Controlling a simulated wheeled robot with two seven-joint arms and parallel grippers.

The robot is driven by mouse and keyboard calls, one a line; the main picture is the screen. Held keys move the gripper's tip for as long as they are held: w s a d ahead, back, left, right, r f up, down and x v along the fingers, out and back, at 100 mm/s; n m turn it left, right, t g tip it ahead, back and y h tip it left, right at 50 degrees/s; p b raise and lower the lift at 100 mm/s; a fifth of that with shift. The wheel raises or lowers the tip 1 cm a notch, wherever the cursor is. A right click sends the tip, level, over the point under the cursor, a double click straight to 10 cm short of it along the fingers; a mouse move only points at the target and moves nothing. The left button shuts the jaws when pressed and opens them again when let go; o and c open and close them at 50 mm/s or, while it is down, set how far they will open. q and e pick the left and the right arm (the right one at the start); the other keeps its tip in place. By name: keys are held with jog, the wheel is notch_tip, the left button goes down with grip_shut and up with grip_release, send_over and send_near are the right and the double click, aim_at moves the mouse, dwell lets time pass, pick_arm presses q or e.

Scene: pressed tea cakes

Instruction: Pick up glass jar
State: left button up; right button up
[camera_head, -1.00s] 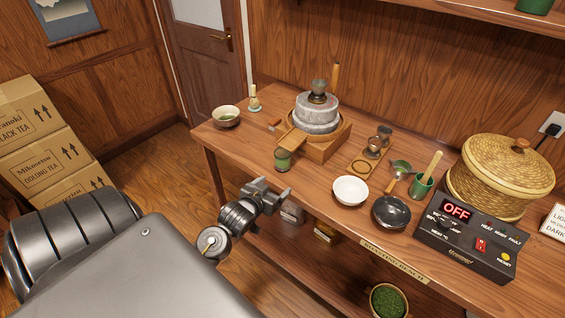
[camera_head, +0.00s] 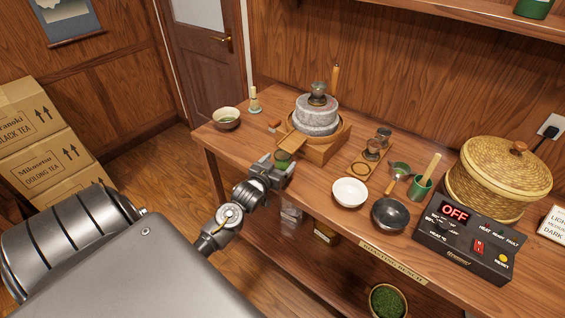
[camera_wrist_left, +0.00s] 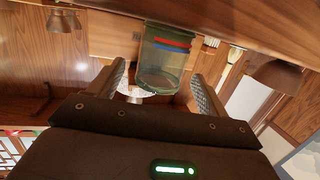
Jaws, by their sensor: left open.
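The small glass jar (camera_head: 283,156) with green contents stands near the front edge of the wooden bench, in front of the stone mill. My left gripper (camera_head: 280,168) is right at it and hides part of it in the head view. In the left wrist view, the upright-looking clear jar (camera_wrist_left: 163,58), with blue and red bands near one end, lies between the two spread fingers of my left gripper (camera_wrist_left: 160,85). Gaps show beside the jar, so the fingers are open and not clamped on it. My right gripper is not in view.
The stone mill (camera_head: 316,117) on its wooden base (camera_head: 322,150) stands just behind the jar. A white bowl (camera_head: 350,192) and a dark bowl (camera_head: 389,213) are to the right. A tea bowl (camera_head: 227,118) and whisk (camera_head: 254,100) are to the left, with bare bench between.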

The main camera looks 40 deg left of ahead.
aim_at(286, 155)
pick_arm(q)
jog(key=p+x, duration=0.1)
jog(key=x, duration=0.4)
jog(key=c, duration=1.2)
